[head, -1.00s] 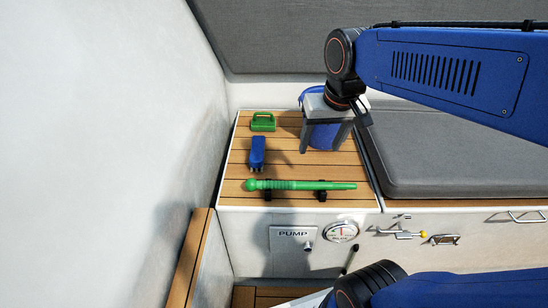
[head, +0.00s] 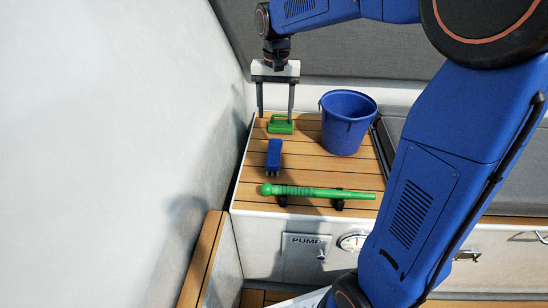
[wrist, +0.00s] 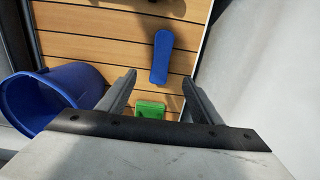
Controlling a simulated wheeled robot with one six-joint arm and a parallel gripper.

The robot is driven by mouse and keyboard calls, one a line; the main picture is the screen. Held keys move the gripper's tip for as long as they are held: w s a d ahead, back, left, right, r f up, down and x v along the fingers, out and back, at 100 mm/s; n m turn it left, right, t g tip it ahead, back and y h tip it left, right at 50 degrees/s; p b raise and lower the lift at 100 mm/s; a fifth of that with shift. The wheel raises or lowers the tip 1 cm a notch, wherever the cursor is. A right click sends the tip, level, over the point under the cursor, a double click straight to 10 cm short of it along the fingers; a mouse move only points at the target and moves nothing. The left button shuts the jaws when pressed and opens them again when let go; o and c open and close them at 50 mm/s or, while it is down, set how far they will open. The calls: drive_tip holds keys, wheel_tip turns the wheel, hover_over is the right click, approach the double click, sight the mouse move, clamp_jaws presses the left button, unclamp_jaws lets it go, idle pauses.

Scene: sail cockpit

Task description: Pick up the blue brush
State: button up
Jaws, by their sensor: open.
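The blue brush (head: 274,156) lies on the wooden slatted top, between the green-handled item and the green tube in the head view. In the wrist view the brush (wrist: 162,57) lies beyond my fingertips, a little right of the middle. My gripper (head: 275,114) is open and empty, pointing down above the far end of the top, over the green-handled item. In the wrist view my gripper's fingers (wrist: 158,76) stand apart with nothing between the tips, and the brush is clear of them.
A blue bucket (head: 346,124) stands to the right. A green tube (head: 320,192) lies across the front of the wooden top (head: 257,174). A white wall (head: 130,150) rises close on the left.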

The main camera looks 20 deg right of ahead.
sight(274, 151)
drive_tip(key=f, duration=1.7)
drive_tip(key=shift+w+a+f, duration=0.15)
drive_tip(key=shift+w+f, duration=0.1)
drive_tip(key=shift+f, duration=0.1)
drive_tip(key=c, duration=1.2)
drive_tip(key=shift+r, duration=0.15)
